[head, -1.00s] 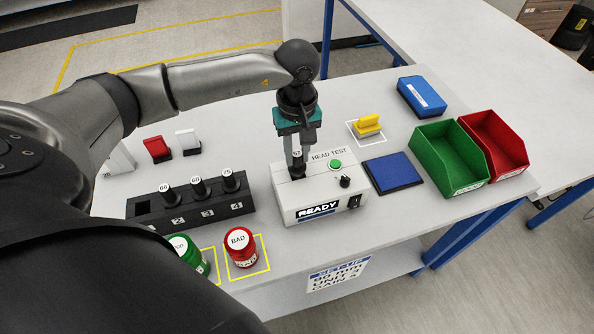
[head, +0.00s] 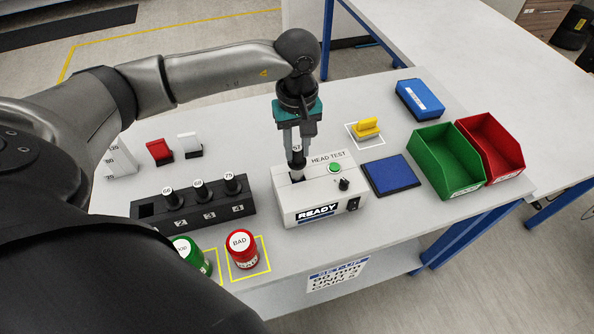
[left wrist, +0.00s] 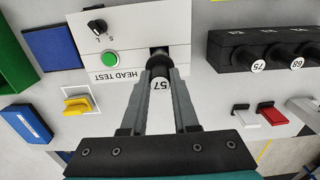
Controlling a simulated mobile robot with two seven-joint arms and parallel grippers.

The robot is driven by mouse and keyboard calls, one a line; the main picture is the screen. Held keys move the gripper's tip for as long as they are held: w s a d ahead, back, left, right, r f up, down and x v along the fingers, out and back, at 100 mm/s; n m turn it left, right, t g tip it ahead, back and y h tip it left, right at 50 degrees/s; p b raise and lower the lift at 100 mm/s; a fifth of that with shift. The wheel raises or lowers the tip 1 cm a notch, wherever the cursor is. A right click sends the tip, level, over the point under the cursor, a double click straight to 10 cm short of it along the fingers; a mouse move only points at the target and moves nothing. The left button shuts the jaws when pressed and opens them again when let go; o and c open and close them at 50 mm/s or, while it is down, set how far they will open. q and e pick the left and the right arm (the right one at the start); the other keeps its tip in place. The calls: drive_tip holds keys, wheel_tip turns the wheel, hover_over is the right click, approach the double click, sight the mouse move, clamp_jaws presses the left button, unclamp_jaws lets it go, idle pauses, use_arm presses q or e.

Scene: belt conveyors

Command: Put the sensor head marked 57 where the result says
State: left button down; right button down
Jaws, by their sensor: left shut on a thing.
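The sensor head marked 57 (left wrist: 158,84) is dark, with a white numbered top. My left gripper (head: 297,152) is shut on it and holds it upright over the socket of the HEAD TEST box (head: 310,212). The left wrist view shows it between the fingers, its dark end at the socket; I cannot tell whether its tip is still inside. The box display (head: 317,212) reads READY, and its green button (head: 334,168) is beside a black knob (head: 344,184). My right gripper is not in view.
A black rack (head: 193,211) holds heads 66, 68 and 75, with an empty slot at left. A green jar (head: 191,252) and a red BAD jar (head: 242,250) stand in front. Green (head: 444,162) and red (head: 490,148) bins and a blue pad (head: 391,175) are at right.

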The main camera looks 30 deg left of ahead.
use_arm(q)
drive_tip(key=shift+r+p, duration=0.9)
drive_tip(key=shift+r, duration=0.85)
